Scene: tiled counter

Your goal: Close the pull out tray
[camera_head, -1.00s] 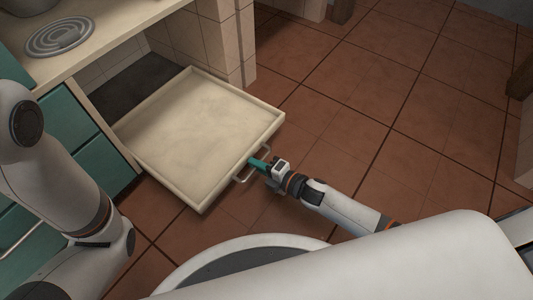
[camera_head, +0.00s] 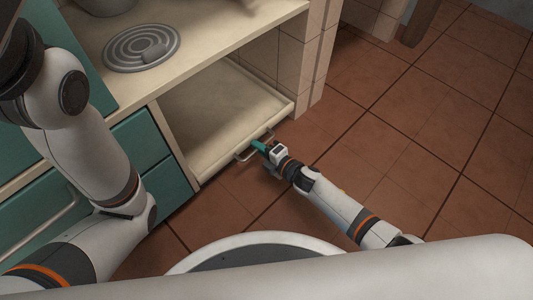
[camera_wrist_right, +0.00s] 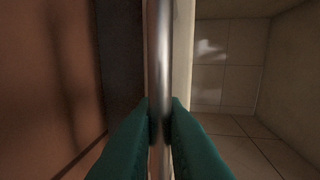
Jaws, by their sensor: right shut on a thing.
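The pull-out tray (camera_head: 221,108) is a shallow cream box under the counter in the head view. Most of it sits inside the opening, with its front edge near the cabinet front. Its metal handle (camera_head: 244,157) is on the front. My right gripper (camera_head: 259,146) is at the handle, its teal fingers shut on the bar. The right wrist view shows the handle bar (camera_wrist_right: 163,70) running between the two fingertips (camera_wrist_right: 161,108). My left arm comes in from the left in the head view; its gripper is out of view.
The counter (camera_head: 215,28) above the tray holds a grey ringed disc (camera_head: 142,47) and a pot (camera_head: 104,5). Teal drawers (camera_head: 140,141) stand left of the tray. A tiled pillar (camera_head: 312,60) stands right of it. The tiled floor (camera_head: 420,140) on the right is clear.

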